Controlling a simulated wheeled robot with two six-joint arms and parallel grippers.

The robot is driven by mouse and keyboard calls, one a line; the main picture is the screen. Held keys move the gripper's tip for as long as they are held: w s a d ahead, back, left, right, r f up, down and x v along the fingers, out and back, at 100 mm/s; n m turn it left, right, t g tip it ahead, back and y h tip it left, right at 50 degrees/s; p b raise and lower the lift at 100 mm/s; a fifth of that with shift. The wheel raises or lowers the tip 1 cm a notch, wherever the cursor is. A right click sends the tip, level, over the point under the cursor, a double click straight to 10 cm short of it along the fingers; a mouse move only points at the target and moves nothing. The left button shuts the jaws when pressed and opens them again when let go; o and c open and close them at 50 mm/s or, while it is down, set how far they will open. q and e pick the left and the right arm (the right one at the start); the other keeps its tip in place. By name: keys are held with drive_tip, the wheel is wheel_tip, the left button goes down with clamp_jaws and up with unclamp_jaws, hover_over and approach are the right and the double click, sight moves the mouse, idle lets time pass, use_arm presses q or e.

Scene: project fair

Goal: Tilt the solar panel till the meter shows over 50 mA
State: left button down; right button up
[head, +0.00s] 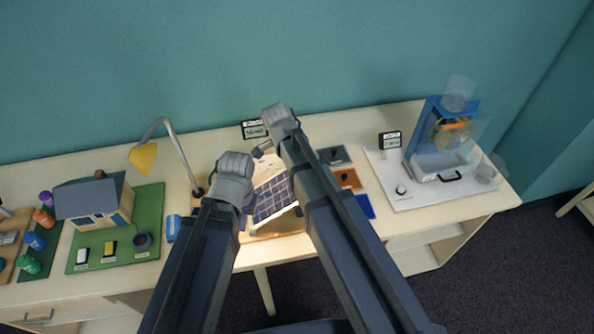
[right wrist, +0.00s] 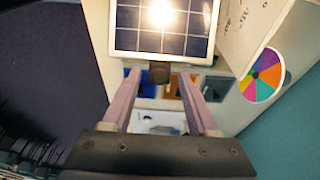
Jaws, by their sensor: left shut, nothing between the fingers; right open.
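The solar panel (head: 272,200), a dark blue grid in a white frame, stands tilted between my two arms in the head view. In the right wrist view the panel (right wrist: 190,44) fills the top, with a bright glare on its cells. A dark round knob (right wrist: 158,72) sits below its lower edge, between the fingertips of my open right gripper (right wrist: 158,78); I cannot tell whether they touch it. My left gripper (head: 236,168) is shut and empty, at the panel's left side. My right gripper (head: 280,120) appears behind the panel. I can make out no meter reading.
A desk lamp (head: 143,157) and a model house (head: 92,205) on a green board stand left. Blue, orange and grey tiles (head: 347,178) lie right of the panel. A white board with a blue apparatus (head: 430,120) is farther right. A coloured wheel (right wrist: 262,76) shows in the wrist view.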

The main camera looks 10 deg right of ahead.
drive_tip(key=p+v, duration=0.7)
drive_tip(key=shift+r, duration=0.35)
drive_tip(key=s+d+n+y, duration=0.3)
drive_tip(key=s+d+n, duration=0.45)
drive_tip(key=n, duration=0.95)
drive_tip(key=s+a+f+n+h+b, duration=0.1)
drive_tip(key=s+a+f+n+b, duration=0.3)
drive_tip(key=s+a+f+b, duration=0.3)
drive_tip(key=a+f+b, duration=0.4)
drive_tip(key=f+b, duration=0.1)
drive_tip(key=f, duration=0.1)
drive_tip(key=shift+a+f+h+b, duration=0.2)
drive_tip(key=shift+f+h+b, duration=0.1)
drive_tip(key=shift+b, duration=0.1)
